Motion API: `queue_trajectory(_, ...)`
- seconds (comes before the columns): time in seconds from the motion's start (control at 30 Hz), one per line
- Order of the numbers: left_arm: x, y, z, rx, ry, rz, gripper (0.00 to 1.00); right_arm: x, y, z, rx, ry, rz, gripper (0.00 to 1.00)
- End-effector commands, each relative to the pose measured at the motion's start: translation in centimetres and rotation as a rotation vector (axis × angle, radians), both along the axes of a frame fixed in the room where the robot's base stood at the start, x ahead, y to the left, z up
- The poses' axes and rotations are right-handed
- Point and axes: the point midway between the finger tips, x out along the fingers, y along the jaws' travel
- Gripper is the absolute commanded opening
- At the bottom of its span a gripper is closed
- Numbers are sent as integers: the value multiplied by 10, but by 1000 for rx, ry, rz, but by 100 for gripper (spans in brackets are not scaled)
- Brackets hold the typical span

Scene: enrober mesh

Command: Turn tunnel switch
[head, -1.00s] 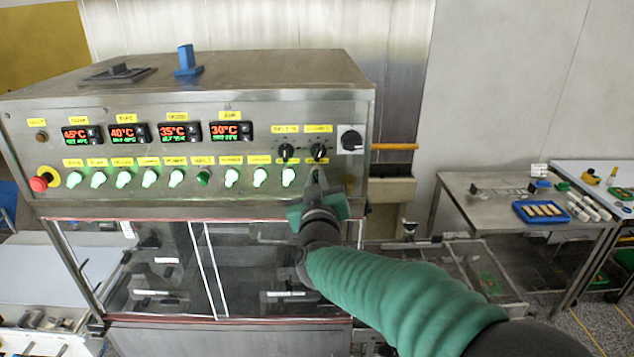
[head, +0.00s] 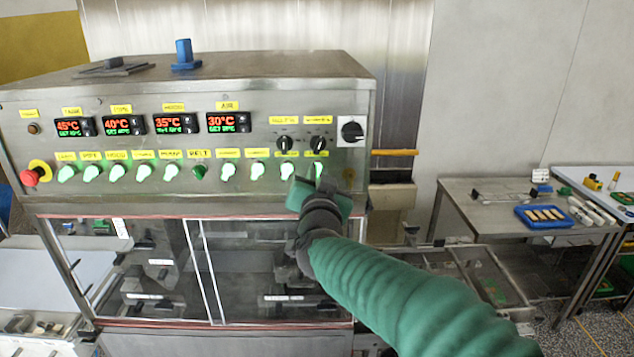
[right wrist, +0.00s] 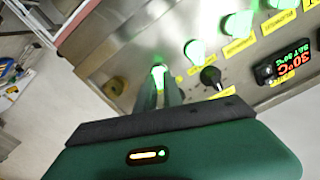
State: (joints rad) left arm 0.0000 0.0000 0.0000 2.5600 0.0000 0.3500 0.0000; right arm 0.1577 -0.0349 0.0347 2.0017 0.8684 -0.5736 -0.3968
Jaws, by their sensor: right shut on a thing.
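A row of switches with glowing green handles runs along the sloped steel control panel (head: 340,185) in the head view. My right gripper (head: 317,182) is at the row's right end, shut on the rightmost switch (head: 319,168), under a yellow label too small to read. In the right wrist view that switch (right wrist: 158,73) glows green between the tips of my gripper's fingers (right wrist: 160,88). The lower part of the switch is hidden by the fingers. My left gripper is not in view.
Two black knobs (head: 285,143) sit just above the switches, and a larger black rotary switch (head: 352,132) is at the panel's right. A red emergency button (head: 30,177) is far left. Glass doors (head: 265,260) are below. A side table (head: 480,207) stands right.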

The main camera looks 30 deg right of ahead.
Motion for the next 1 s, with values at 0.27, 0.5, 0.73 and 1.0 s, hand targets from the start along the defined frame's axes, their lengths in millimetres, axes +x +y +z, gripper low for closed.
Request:
queue_trajectory(0.27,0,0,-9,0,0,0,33,0,0,-1,103,-64,2,0)
queue_trajectory(0.5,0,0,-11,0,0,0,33,0,0,0,132,-81,1,0)
queue_trajectory(0.73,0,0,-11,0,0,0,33,0,0,0,134,-83,1,0)
queue_trajectory(1.0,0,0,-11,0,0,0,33,0,0,0,134,-82,1,30)
